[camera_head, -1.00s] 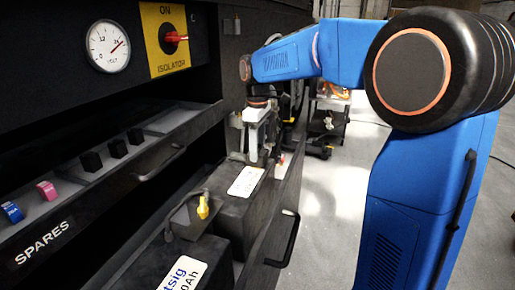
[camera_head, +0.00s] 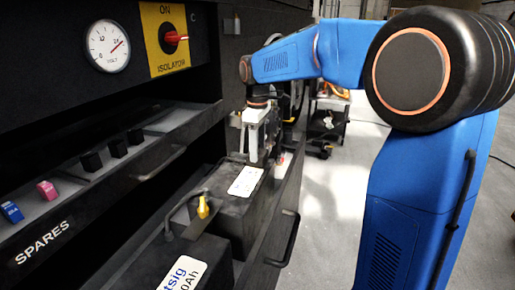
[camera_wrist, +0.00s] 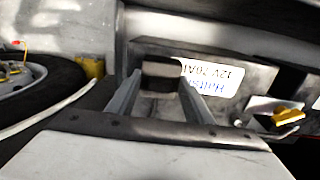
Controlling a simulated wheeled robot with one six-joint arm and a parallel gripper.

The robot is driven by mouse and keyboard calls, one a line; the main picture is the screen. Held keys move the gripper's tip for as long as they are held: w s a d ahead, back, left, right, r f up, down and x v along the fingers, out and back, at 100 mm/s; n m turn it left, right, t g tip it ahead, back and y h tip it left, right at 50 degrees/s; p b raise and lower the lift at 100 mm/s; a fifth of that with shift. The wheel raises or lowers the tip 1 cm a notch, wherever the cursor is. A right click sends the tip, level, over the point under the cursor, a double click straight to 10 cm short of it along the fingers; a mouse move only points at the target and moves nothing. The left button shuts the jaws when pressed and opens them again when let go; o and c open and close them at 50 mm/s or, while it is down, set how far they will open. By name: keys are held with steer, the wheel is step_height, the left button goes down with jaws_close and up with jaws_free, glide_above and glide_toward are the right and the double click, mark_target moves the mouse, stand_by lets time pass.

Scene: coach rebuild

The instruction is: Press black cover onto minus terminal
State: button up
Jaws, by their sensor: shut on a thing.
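My gripper (camera_head: 261,159) is over the far end of the rear battery (camera_head: 236,210), pointing down. In the wrist view its two fingers (camera_wrist: 158,82) are shut on a small black cover (camera_wrist: 160,70), which sits between their tips. The battery shows there with its white label (camera_wrist: 212,80) just beside the cover. The minus terminal is hidden; I cannot tell whether the cover touches it. A yellow terminal piece (camera_head: 203,207) stands at the near end of that battery, by a link to the front battery (camera_head: 200,255).
A spares shelf (camera_head: 70,190) at left holds black covers (camera_head: 105,153), a pink one (camera_head: 47,190) and a blue one (camera_head: 11,212). The red isolator switch (camera_head: 177,38) and voltmeter (camera_head: 108,46) are above it. The tray's front handle (camera_head: 285,240) is at right, with open floor beyond.

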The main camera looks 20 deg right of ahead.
steer(key=shift+f, duration=0.4)
stand_by(0.5)
steer(key=o, duration=1.6)
steer(key=shift+r, duration=3.55)
steer(key=shift+d, duration=0.1)
